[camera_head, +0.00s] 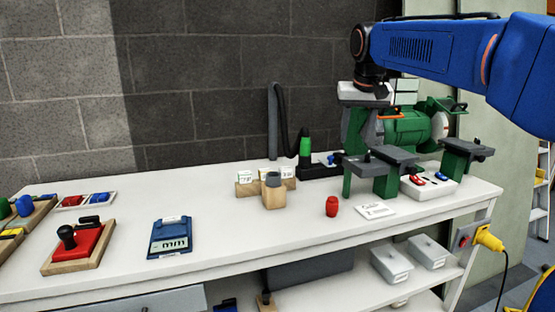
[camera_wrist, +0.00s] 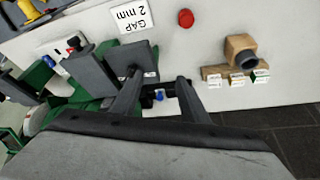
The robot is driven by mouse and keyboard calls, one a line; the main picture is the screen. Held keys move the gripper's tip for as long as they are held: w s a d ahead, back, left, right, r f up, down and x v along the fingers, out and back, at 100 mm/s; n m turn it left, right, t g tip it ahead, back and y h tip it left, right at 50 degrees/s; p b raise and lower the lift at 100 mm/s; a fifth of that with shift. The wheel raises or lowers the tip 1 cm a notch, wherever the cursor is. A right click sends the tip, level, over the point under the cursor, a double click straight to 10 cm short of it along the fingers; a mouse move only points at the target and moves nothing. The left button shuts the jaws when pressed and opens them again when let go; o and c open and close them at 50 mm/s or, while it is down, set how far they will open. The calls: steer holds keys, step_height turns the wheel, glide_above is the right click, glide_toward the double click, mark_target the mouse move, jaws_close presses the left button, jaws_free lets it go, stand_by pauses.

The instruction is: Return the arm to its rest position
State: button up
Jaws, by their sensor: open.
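My gripper (camera_wrist: 160,78) is open in the wrist view, with two dark fingers apart and no object held between them. In the head view my blue arm reaches in from the right above the bench. Its wrist hangs in front of the green bench grinder (camera_head: 408,130), and the fingers are hard to make out there. In the wrist view the grinder's grey plate (camera_wrist: 95,72) lies to the left of the fingers, close to the left one. I cannot tell whether they touch.
A red knob (camera_head: 332,206) and a white card (camera_head: 376,210) reading "GAP 2 mm" in the wrist view lie on the white bench (camera_head: 225,215). A wooden block holder (camera_head: 272,196), a blue "mm" gauge (camera_head: 170,238) and a white tray (camera_head: 445,190) are there too. A grey wall stands behind.

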steer(key=s+d+f, duration=0.3)
steer(key=s+f, duration=1.1)
steer(key=s, duration=0.4)
steer(key=s+d+f, duration=0.4)
steer(key=s+f, duration=1)
steer(key=s, duration=0.5)
steer(key=shift+s+n, duration=0.15)
steer(key=shift+n, duration=0.25)
